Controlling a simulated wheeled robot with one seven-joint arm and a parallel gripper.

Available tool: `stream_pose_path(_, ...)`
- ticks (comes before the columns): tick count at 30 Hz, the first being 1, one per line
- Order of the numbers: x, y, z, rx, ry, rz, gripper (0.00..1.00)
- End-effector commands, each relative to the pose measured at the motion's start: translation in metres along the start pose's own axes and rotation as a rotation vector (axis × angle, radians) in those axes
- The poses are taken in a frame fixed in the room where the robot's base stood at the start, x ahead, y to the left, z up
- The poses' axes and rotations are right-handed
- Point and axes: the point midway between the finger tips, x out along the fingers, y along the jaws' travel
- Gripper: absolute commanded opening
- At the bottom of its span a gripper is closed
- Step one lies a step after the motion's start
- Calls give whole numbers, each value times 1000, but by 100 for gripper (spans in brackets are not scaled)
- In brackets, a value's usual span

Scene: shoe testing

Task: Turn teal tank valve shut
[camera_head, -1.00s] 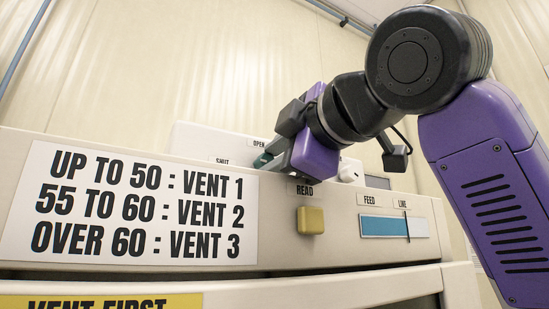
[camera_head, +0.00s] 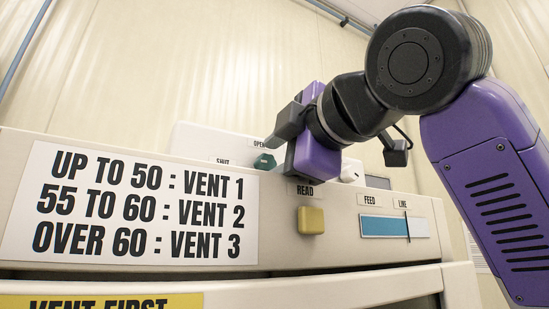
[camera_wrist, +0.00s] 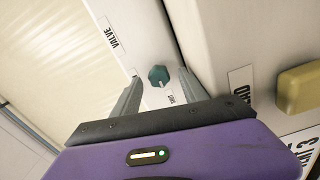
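The teal tank valve (camera_head: 264,161) is a small knob on the white panel, below the OPEN label and right of the SHUT label. In the wrist view the valve (camera_wrist: 158,75) shows beyond and between my fingertips, and a light mark on it points roughly toward the SHUT label (camera_wrist: 171,99). My gripper (camera_wrist: 157,92) is open and empty. In the head view my gripper (camera_head: 278,137) is up and to the right of the valve, apparently clear of it. The far finger is partly hidden there.
The beige console carries a yellow READ button (camera_head: 311,220), a blue FEED gauge (camera_head: 384,226) and a vent chart (camera_head: 130,205).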

Motion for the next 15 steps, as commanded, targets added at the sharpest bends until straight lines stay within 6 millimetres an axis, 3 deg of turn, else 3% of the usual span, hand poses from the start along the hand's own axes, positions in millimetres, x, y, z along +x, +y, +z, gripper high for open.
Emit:
stream_pose_path(8, -4, 0, 1, 2, -1, 2, 51)
stream_pose_path(15, -38, -2, 1, 0, -1, 4, 51)
